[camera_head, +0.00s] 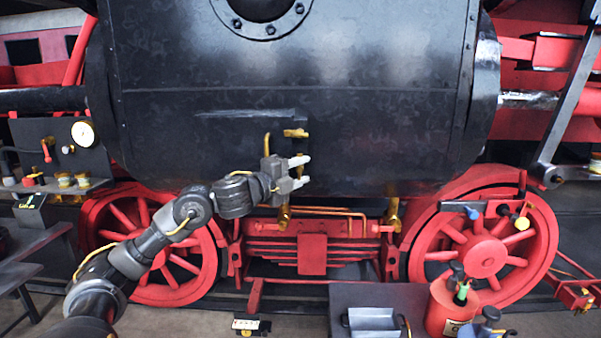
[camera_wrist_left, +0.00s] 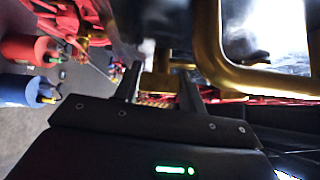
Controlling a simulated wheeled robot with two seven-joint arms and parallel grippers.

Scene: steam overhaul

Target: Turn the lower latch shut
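A small brass latch (camera_head: 295,133) sits on the black boiler's lower front, beside an upright brass handle (camera_head: 267,143). I cannot tell for certain whether this is the lower latch. My left gripper (camera_head: 304,171) is open just below it, its two pale fingertips apart and pointing right. In the left wrist view, a brass block (camera_wrist_left: 160,84) shows between the dark fingers (camera_wrist_left: 160,92), and a thick bent brass bar (camera_wrist_left: 212,62) runs to their right. I cannot tell whether the fingers touch the block. My right gripper is not in view.
The black boiler (camera_head: 360,110) fills the middle above red wheels (camera_head: 483,255). Brass fittings (camera_head: 284,217) hang beneath it. A gauge panel (camera_head: 55,150) stands at left. A grey tray (camera_head: 374,320) and a red can (camera_head: 448,310) stand at the front.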

